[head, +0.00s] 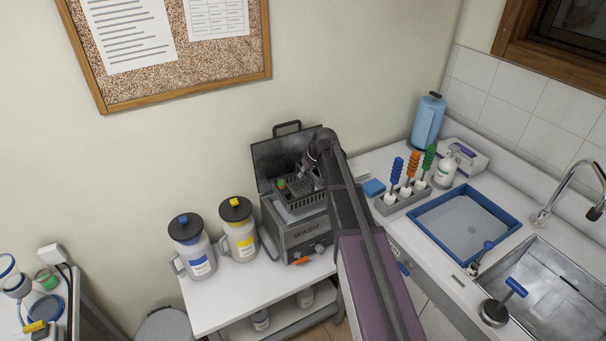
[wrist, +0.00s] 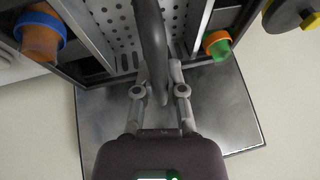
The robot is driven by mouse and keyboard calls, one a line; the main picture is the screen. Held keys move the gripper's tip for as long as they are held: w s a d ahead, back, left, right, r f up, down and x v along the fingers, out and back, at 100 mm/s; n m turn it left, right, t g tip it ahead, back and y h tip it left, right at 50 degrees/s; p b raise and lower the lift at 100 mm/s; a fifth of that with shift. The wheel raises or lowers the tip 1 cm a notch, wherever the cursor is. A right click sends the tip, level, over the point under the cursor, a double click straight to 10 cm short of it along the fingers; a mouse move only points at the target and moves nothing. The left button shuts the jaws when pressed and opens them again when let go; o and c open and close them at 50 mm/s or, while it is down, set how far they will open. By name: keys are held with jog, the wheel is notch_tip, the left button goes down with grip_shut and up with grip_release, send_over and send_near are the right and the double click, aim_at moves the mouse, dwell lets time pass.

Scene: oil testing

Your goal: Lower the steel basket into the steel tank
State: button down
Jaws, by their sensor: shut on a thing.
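The steel basket (head: 291,199) is dark and slatted, and shows over the mouth of the steel tank (head: 300,236), marked WASH. A light strip of the tank's opening shows below the basket's front side; I cannot tell if any of the basket is inside. My gripper (head: 308,172) is above the basket. In the wrist view my gripper (wrist: 159,80) is shut on the basket's dark curved handle (wrist: 151,40). The perforated basket floor (wrist: 118,22) shows there, with an orange piece (wrist: 40,40) and a green piece (wrist: 218,46) at its sides.
The tank's open lid (head: 274,158) stands behind the basket. A blue-labelled jug (head: 196,256) and a yellow-labelled jug (head: 239,236) stand left of the tank. A grey rack with brushes (head: 405,198) and a blue tray (head: 465,222) lie on the counter to the right.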

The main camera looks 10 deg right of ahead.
aim_at(306, 194)
jog(key=shift+f+b, duration=5.4)
jog(key=shift+f, duration=0.25)
jog(key=shift+f+b, duration=1.4)
jog(key=c, duration=0.6)
grip_release()
jog(key=shift+c, duration=0.2)
jog(key=shift+r, duration=0.2)
